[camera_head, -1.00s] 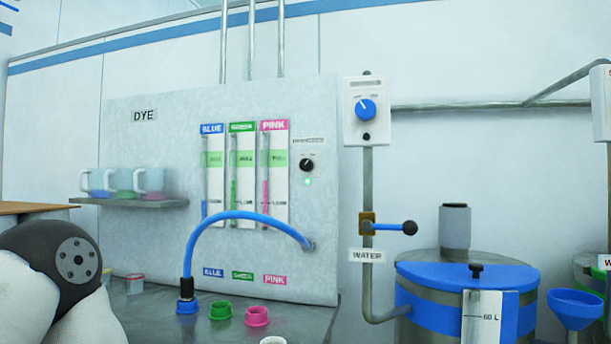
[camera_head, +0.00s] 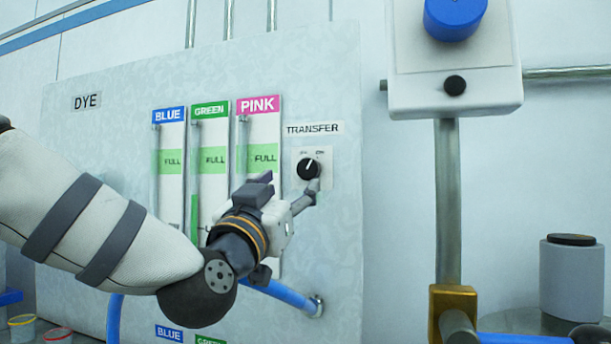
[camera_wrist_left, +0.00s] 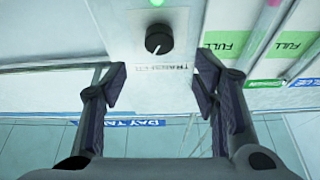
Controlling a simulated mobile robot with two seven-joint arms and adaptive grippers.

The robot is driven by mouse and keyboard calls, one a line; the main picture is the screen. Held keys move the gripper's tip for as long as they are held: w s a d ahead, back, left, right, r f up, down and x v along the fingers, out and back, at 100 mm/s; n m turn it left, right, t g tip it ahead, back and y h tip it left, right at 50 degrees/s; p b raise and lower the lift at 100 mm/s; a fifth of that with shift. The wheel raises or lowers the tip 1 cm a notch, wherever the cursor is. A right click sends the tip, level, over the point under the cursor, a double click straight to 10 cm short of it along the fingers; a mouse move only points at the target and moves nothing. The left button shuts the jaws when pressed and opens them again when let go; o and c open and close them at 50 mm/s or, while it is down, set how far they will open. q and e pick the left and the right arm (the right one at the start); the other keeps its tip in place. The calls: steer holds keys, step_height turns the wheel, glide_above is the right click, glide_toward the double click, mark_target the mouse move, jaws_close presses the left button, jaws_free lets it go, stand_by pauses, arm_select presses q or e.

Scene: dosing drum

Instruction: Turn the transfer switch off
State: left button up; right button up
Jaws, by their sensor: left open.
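The transfer switch (camera_head: 308,169) is a black round knob with a white pointer line on a pale plate, under the TRANSFER label (camera_head: 314,128). In the head view its pointer tilts up and to the right. My left gripper (camera_head: 311,188) reaches up to the knob from below left, its fingertips at or just in front of the plate's lower part. In the left wrist view the knob (camera_wrist_left: 159,39) shows upside down, beyond and between the two spread fingers, with nothing held. I cannot tell whether a finger touches it. My right gripper is not in view.
The dye panel carries blue (camera_head: 169,160), green (camera_head: 209,160) and pink (camera_head: 258,150) gauges left of the switch. A blue hose (camera_head: 285,294) joins the panel below. A white box with a blue knob (camera_head: 455,15) and a vertical pipe (camera_head: 447,200) stand to the right.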

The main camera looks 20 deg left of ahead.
mark_target(307, 170)
arm_select(q)
steer(key=x, duration=0.8)
steer(key=shift+w+f, duration=0.1)
steer(key=shift+w, duration=0.35)
steer(key=c, duration=1.2)
